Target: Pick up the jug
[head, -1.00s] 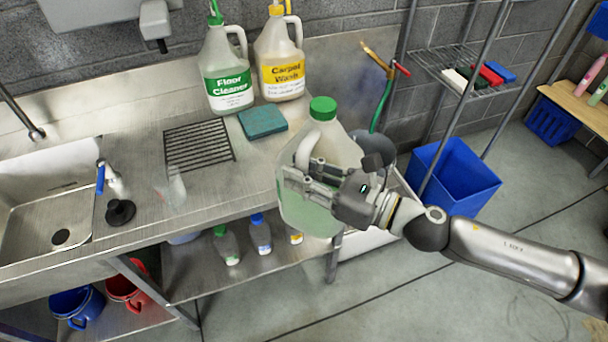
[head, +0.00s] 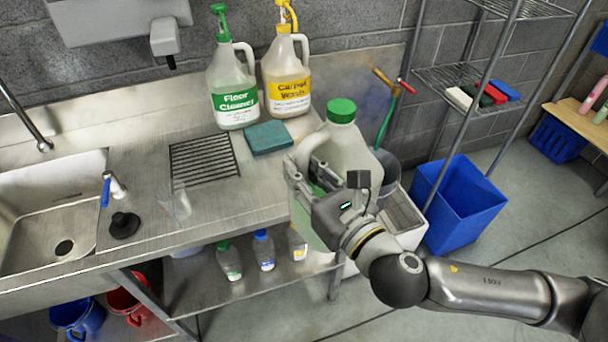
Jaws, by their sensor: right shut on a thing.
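The jug (head: 347,142) is a translucent pale plastic container with a green cap and pale green liquid inside. It is at the right end of the steel counter in the head view, roughly upright. My right gripper (head: 308,180) is shut on the jug, on its side nearest me. The gripper and wrist cover part of the jug's lower half. My left gripper is not in view.
A Floor Cleaner jug (head: 233,85) and a Carpet Wash jug (head: 287,80) stand at the back of the counter. A teal sponge pad (head: 268,137) lies before them. A sink (head: 50,210) is at left, a blue bin (head: 458,200) at right.

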